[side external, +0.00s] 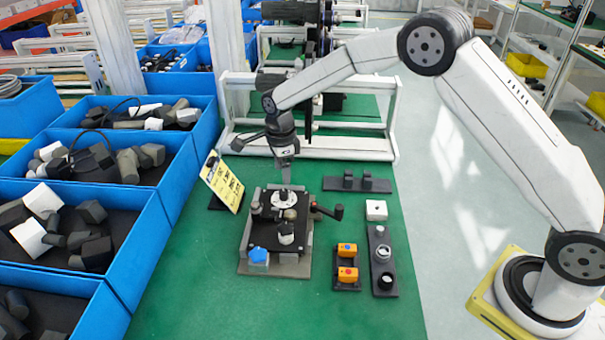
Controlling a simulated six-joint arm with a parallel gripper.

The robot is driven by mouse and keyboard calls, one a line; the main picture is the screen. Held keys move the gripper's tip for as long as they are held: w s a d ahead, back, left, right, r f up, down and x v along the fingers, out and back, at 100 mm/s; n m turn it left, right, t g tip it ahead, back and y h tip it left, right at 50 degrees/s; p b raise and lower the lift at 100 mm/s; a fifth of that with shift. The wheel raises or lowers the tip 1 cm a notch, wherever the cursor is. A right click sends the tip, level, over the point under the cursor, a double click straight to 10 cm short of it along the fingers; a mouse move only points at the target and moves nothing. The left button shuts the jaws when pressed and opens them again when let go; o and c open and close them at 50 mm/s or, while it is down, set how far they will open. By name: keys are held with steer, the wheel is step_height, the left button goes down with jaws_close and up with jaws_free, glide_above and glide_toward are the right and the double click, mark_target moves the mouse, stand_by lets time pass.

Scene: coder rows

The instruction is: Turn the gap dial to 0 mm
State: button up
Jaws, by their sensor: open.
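A black fixture plate (262,236) lies on a grey base on the green table. A white round disc with dark marks (283,200) sits at its far end and looks like a dial; its reading is too small to make out. A smaller white-topped knob (286,231) stands nearer the front of the plate. I cannot tell for certain which one is the gap dial. My gripper (285,178) points down just above the far disc, open and apparently empty. The small picture does not show whether its fingertips touch the disc.
A black-knobbed handle (337,212) juts from the fixture's right. A blue piece (258,255) sits at its front left. A yellow sign (222,182) stands to the left. Orange blocks (347,262) and a grey knob strip (382,260) lie right. Blue bins (150,232) line the left.

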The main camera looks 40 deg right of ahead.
mark_target(283, 191)
steer(key=shift+f, duration=3.5)
jaws_close()
